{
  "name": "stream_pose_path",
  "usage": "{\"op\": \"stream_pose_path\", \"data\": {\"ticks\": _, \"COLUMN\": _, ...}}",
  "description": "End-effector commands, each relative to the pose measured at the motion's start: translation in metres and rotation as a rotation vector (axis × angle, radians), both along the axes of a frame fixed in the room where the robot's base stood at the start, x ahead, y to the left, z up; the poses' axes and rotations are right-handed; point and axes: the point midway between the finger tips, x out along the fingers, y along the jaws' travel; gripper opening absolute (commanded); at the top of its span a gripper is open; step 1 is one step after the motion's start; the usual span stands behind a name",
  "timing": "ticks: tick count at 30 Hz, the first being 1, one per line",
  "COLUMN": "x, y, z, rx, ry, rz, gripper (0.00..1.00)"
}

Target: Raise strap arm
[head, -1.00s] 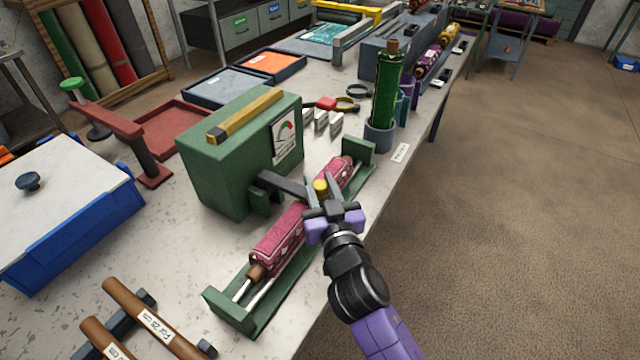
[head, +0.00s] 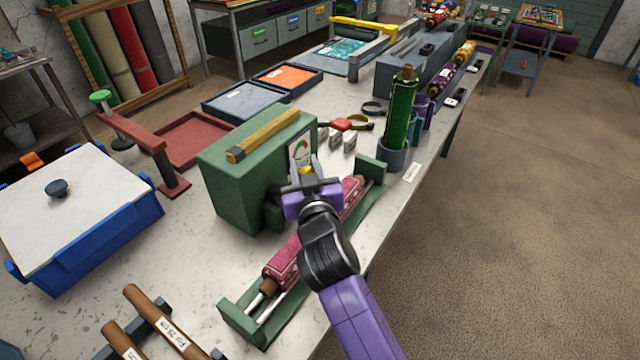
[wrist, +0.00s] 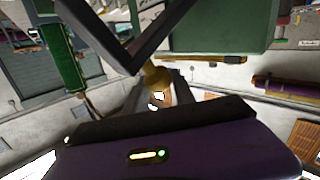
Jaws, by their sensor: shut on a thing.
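The green box-shaped machine (head: 230,190) stands on the bench with a dial on its right face. Its dark grey strap arm (wrist: 115,45) shows in the wrist view, with a yellow knob (wrist: 156,78) at its end. My gripper (head: 305,172) is shut on the yellow knob (head: 306,170), beside the dial face and above the roll. The gripper hides most of the strap arm in the head view. A pink patterned roll (head: 282,262) lies in a green cradle (head: 238,322) below, its middle hidden by my arm.
A green roll (head: 400,112) stands upright in a grey cup (head: 391,155) behind the cradle. A blue bin with a white lid (head: 70,205) is at left. Brown rods (head: 160,320) lie at the front. Open floor (head: 520,230) is at right.

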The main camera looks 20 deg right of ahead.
Motion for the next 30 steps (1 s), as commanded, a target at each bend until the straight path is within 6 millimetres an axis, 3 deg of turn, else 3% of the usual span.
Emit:
{"op": "stream_pose_path", "data": {"ticks": 3, "x": 0.017, "y": 0.019, "z": 0.006, "rx": -0.006, "ry": 0.023, "rz": 0.013, "gripper": 0.0}}
{"op": "stream_pose_path", "data": {"ticks": 15, "x": 0.061, "y": 0.055, "z": 0.01, "rx": -0.126, "ry": 0.196, "rz": 0.016, "gripper": 0.0}}
{"op": "stream_pose_path", "data": {"ticks": 30, "x": 0.082, "y": 0.072, "z": 0.003, "rx": -0.148, "ry": 0.232, "rz": 0.016, "gripper": 0.0}}
